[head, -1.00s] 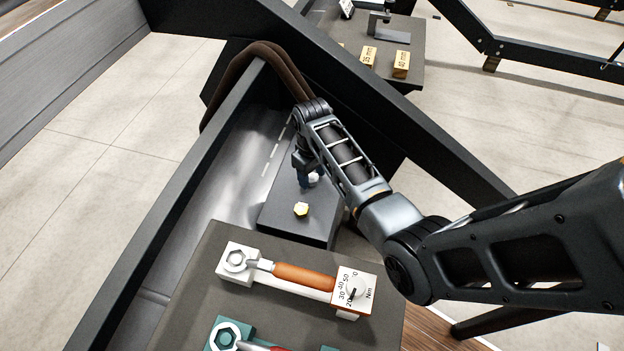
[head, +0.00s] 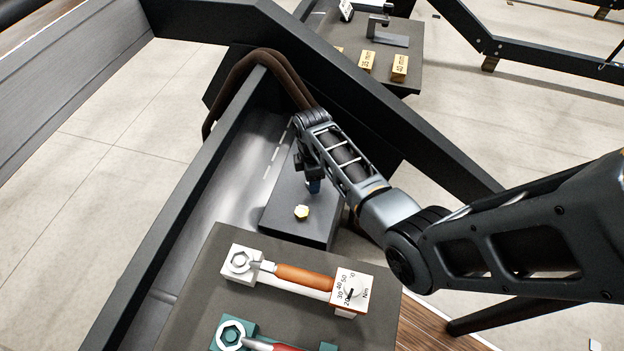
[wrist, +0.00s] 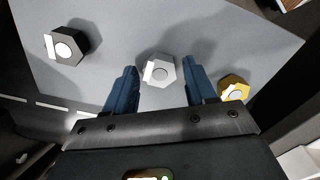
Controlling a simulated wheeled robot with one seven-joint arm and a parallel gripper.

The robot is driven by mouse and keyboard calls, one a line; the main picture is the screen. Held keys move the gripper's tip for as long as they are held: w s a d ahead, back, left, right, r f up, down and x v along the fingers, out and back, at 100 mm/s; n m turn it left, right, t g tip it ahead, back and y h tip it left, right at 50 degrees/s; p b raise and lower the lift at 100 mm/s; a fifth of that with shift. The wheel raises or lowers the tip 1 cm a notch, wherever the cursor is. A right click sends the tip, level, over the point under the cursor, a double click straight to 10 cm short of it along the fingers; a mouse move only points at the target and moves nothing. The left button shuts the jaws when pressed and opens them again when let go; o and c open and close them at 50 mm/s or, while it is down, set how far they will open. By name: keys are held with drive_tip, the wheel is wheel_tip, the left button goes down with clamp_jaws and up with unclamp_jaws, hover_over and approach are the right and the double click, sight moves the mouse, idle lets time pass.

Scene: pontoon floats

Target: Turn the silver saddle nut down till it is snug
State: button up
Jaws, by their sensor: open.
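The silver saddle nut (wrist: 160,68), a hex nut with a white mark on its top, sits on a dark grey plate (head: 283,225). In the wrist view it lies between the blue fingertips of my gripper (wrist: 159,82), with a gap on both sides. My gripper is open and holds nothing. In the head view my gripper (head: 314,186) is low over the plate and hides the silver nut. A gold nut (head: 302,212) is nearer the camera; it also shows right of the fingers in the wrist view (wrist: 234,90).
A black nut (wrist: 68,47) stands left of the silver one in the wrist view. A torque wrench with an orange handle (head: 305,278) lies on a near stand, beside a teal holder (head: 231,335). A dark beam (head: 180,205) runs along the left. A brown hose (head: 240,62) arches behind.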

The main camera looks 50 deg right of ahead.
drive_tip(key=n+p, duration=0.1)
drive_tip(key=n, duration=0.5)
drive_tip(key=shift+r+n, duration=0.1)
drive_tip(key=shift+n, duration=0.2)
drive_tip(key=n+p, duration=0.1)
drive_tip(key=n, duration=0.4)
drive_tip(key=shift+n, duration=0.4)
drive_tip(key=c, duration=0.9)
drive_tip(key=m, duration=0.9)
drive_tip(key=shift+m, duration=1.5)
